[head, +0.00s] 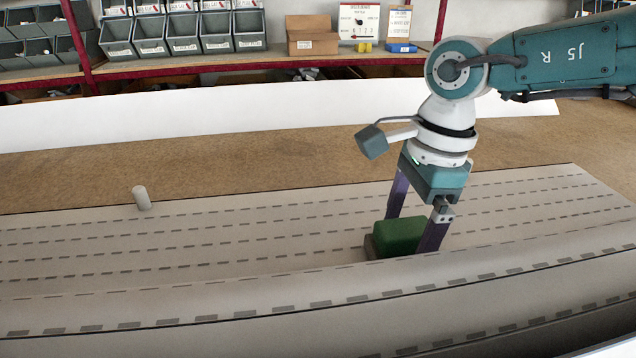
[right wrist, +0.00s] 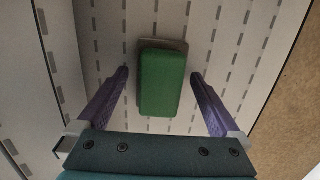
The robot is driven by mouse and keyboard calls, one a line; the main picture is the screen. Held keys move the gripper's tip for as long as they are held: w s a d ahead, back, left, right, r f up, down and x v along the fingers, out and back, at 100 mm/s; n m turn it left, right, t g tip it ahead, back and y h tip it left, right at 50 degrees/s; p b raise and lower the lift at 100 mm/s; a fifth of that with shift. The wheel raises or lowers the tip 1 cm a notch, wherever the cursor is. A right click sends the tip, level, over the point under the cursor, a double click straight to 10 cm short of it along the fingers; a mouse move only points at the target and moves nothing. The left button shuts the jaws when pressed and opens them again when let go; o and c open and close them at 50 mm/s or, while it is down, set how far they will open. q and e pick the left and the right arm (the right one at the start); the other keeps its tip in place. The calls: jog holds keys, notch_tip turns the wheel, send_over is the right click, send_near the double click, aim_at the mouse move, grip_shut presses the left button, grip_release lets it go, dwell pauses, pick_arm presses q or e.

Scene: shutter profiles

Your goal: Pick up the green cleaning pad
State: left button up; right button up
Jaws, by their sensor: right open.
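The green cleaning pad (head: 399,236) lies on a flat grey-brown base (head: 371,248) on the slotted light surface. It also shows in the right wrist view (right wrist: 162,82), its long side running away from the gripper. My right gripper (head: 412,228) is open, with one purple finger on each side of the pad. In the right wrist view the fingertips (right wrist: 160,75) stand apart from the pad, with a gap on both sides. The far finger is partly hidden behind the pad in the head view. My left gripper is not in view.
A long white strip (head: 220,115) lies behind on the brown bench. Grey bins (head: 184,34) and a cardboard box (head: 312,36) stand on the back shelf. The surface left of the pad is clear.

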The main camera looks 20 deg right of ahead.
jog(key=c, duration=1.3)
jog(key=shift+r, duration=0.1)
